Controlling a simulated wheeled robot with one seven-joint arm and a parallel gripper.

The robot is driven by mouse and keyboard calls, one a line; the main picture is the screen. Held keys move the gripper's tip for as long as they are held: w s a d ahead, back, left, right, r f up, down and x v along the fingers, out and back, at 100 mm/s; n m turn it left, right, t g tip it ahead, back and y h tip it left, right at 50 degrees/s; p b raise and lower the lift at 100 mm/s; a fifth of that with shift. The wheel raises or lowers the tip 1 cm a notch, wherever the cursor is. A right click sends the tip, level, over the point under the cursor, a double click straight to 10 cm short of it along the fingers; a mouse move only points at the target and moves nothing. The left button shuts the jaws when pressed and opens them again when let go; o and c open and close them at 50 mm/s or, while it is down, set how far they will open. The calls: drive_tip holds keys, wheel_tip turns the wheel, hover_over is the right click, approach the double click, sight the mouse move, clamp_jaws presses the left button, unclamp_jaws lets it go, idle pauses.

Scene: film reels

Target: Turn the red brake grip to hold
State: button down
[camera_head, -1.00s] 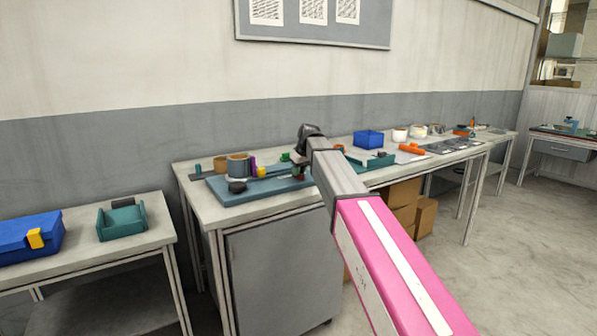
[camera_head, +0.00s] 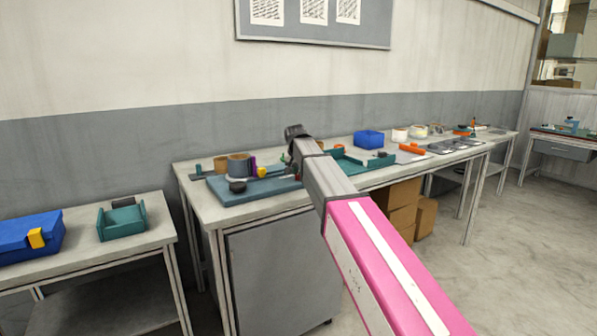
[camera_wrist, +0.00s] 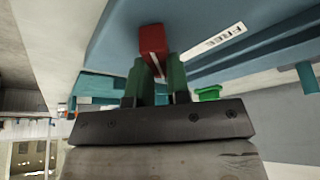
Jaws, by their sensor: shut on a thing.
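The red brake grip (camera_wrist: 152,40) shows in the wrist view with a pale line on it, against a blue-grey base (camera_wrist: 115,32). My gripper (camera_wrist: 157,72) is shut on the grip, its two green fingers on either side. A white label reading FREE (camera_wrist: 215,39) is on the base to the right of the grip. In the head view the base (camera_head: 225,196) lies on the middle bench, and my wrist (camera_head: 296,135) is over its right end.
A teal tray (camera_head: 375,163) and a blue bin (camera_head: 368,139) are to the right. A green piece (camera_wrist: 208,93) is close to my fingers.

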drive_tip(key=shift+s+f+m, duration=0.1)
drive_tip(key=shift+f+m, duration=0.15)
drive_tip(key=shift+m, duration=0.25)
drive_tip(key=c, duration=1.1)
unclamp_jaws()
drive_tip(key=shift+d, duration=0.15)
drive_tip(key=shift+r, duration=0.1)
drive_tip(key=shift+r, duration=0.3)
drive_tip(key=v, duration=1)
drive_tip(key=shift+a, duration=0.25)
